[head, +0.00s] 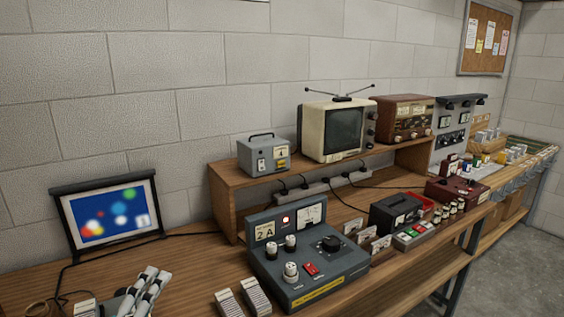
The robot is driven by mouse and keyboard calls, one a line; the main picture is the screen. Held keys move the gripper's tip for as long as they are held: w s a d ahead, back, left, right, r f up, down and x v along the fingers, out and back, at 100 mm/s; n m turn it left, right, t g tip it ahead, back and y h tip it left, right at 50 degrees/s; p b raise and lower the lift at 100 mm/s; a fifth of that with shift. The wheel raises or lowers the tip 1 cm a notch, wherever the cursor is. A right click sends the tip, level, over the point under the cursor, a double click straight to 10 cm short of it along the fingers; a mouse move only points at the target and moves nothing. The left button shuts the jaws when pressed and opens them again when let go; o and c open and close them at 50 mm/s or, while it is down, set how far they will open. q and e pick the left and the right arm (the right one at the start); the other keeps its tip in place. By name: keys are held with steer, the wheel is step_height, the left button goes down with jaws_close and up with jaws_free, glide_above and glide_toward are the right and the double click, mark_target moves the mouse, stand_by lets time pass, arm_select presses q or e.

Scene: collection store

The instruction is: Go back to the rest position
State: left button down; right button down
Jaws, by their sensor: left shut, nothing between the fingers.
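My left gripper (155,277) shows at the bottom left of the head view, over the front part of the wooden bench (195,265). Its pale fingers are shut with nothing held. It is left of the grey control box (320,268) and apart from it. My right gripper is not in view.
A framed screen (108,214) leans near the wall at left. Two small ribbed blocks (256,297) lie beside the control box. A raised shelf (222,185) carries a grey meter box (263,156), a television (338,128) and a brown radio (402,118). Cables run along the bench.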

arm_select(q)
steer(key=s+a+f+n+g+y, duration=0.3)
steer(key=f+n+g+y, duration=0.15)
steer(key=f+n, duration=0.35)
steer(key=s+a+f+n+g+y, duration=0.3)
steer(key=a+f+n+g+y, duration=0.15)
steer(key=f+n, duration=0.45)
steer(key=s+d+f+n+g+h, duration=0.2)
steer(key=s+d+f+n+g, duration=0.25)
steer(key=s, duration=0.45)
steer(key=s+d+f+n+g+h, duration=0.1)
steer(key=s+d+f+g+h, duration=0.1)
steer(key=s+d+f+g, duration=0.45)
step_height(320, 180, down, 25)
steer(key=s+a+t, duration=0.1)
steer(key=s+a, duration=0.1)
steer(key=s+a+f+m+g, duration=0.1)
steer(key=s+a+f, duration=0.1)
steer(key=s+f, duration=1.5)
step_height(320, 180, down, 2)
steer(key=shift+s+a, duration=0.3)
steer(key=shift+s, duration=0.1)
